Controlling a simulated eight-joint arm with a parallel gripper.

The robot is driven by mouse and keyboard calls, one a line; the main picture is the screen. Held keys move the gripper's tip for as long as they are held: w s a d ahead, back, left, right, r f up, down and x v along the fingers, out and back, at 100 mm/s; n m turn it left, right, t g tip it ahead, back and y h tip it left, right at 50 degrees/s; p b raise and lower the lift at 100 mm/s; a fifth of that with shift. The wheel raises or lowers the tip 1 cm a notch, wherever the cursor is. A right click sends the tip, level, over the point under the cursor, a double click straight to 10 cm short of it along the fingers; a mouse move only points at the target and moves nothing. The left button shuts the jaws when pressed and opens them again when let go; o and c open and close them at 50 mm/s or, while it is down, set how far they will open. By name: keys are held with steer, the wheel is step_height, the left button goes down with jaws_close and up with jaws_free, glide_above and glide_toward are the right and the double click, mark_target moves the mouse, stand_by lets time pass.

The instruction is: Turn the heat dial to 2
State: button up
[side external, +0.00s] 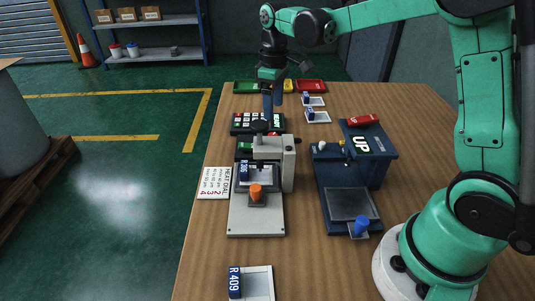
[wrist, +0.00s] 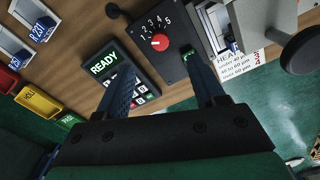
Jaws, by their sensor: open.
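The heat dial (wrist: 160,42) is a small red knob on a black panel (wrist: 172,66), with white numbers 1 to 5 in an arc around it. I cannot tell which number its pointer marks. My gripper (wrist: 160,64) is open and empty. Its two dark fingers reach toward the panel, on either side of the dial and apart from it. In the side view my gripper (side external: 272,104) points down above the far end of the grey press machine (side external: 256,217); the dial is mostly hidden there by the machine head.
A keypad with a green READY display (wrist: 104,63) sits beside the dial panel. The printed heat dial card (side external: 213,183) lies left of the machine. A blue machine with an UP display (side external: 361,145) stands at right. Coloured trays (side external: 308,86) lie at the back.

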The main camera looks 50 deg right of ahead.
step_height(320, 180, down, 7)
steer(key=shift+f, duration=0.2)
jaws_close()
stand_by(0.4)
